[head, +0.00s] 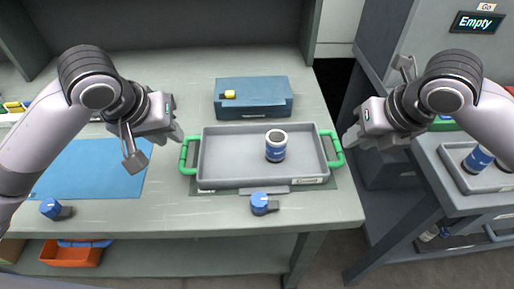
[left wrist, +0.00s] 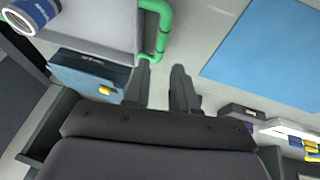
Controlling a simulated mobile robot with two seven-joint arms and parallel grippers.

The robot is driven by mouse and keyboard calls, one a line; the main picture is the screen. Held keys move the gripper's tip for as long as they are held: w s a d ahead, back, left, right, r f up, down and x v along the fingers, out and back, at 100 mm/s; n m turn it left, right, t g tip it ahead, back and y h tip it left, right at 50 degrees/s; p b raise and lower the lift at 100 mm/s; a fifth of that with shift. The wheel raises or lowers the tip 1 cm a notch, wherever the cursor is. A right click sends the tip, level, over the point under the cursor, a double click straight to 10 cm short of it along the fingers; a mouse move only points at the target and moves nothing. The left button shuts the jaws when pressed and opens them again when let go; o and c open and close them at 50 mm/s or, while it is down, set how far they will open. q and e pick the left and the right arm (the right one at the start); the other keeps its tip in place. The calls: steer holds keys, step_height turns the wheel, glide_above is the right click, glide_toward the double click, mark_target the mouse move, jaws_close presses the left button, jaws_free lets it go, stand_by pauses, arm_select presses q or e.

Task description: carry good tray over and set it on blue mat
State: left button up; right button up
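A grey tray (head: 225,160) with a green handle at each end sits on a dark mat on the bench, holding one blue-and-white can (head: 276,146). A small label, too small to read, is on its front edge. The blue mat (head: 90,168) lies flat and empty at the left, also in the left wrist view (left wrist: 265,50). My left gripper (head: 180,133) is open and empty just behind the left green handle (head: 187,154); the handle shows beyond its fingertips (left wrist: 165,68). My right gripper (head: 350,140) is beside the right handle (head: 333,148), its finger gap unclear.
A blue box (head: 253,100) with a yellow piece stands behind the tray. Blue knobs (head: 262,203) sit along the bench front. Another grey tray (head: 478,180) with a can is on a stand at right, under a machine with an "Empty" display (head: 478,22). An orange bin (head: 70,256) is below.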

mark_target(184, 147)
arm_select(q)
steer(key=shift+s, duration=0.1)
arm_select(e)
steer(key=shift+s+d, duration=0.1)
